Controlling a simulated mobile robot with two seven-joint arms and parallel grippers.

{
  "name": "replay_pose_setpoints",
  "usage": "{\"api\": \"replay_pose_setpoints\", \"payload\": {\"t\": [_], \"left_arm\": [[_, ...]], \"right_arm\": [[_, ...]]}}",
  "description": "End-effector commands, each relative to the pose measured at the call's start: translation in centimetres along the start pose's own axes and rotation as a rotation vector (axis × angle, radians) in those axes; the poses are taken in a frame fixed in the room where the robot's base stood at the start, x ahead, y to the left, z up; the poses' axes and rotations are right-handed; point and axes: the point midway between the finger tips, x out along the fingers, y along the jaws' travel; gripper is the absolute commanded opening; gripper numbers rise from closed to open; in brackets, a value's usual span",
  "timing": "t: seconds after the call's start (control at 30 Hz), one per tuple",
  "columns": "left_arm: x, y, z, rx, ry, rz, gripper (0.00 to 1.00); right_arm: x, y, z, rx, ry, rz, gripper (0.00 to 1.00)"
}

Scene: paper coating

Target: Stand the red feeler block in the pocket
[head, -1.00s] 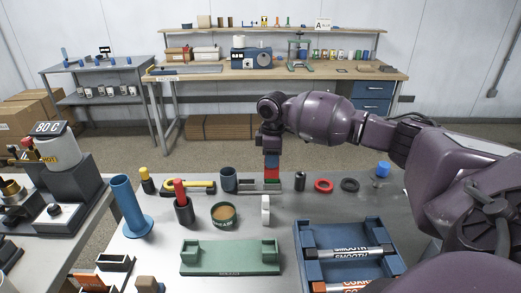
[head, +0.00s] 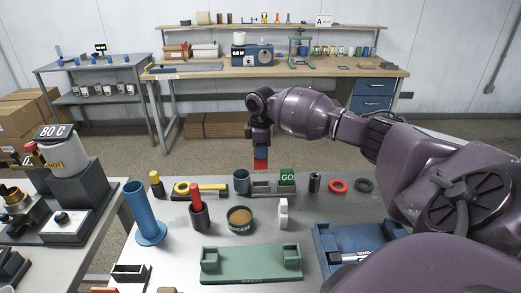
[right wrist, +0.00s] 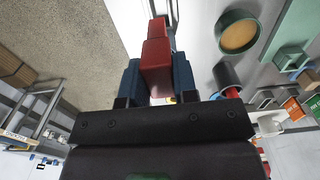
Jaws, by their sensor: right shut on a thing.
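My right gripper (head: 260,150) is shut on the red feeler block (head: 261,164), which hangs upright beyond and above the grey holder. The right wrist view shows the red block (right wrist: 157,62) between the two blue fingers. The low grey holder (head: 262,188) lies at the table's back edge. A green block marked GO (head: 287,176) stands at its right end. The left part of the holder shows no block, and its pocket is too small to make out clearly. My left gripper is in neither current view.
A dark blue-grey cup (head: 241,182) stands just left of the holder, and a black cylinder (head: 314,182) to its right. A red ring (head: 338,186) lies farther right. A red-handled tool in a black cup (head: 198,215) and a tin (head: 239,219) stand nearer.

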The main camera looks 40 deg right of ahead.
Motion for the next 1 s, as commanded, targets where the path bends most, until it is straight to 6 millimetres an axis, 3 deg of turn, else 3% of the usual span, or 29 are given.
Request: {"api": "replay_pose_setpoints", "payload": {"t": [0.33,1.0], "left_arm": [[-0.5,-0.1,-1.9,0.002,0.015,0.001,0.43],[0.3,-0.1,-0.2,0.004,0.007,0.001,0.43]], "right_arm": [[-0.3,0.0,0.0,0.001,-0.001,0.0,0.04],[5.3,0.0,0.0,0.001,-0.001,-0.001,0.04]]}}
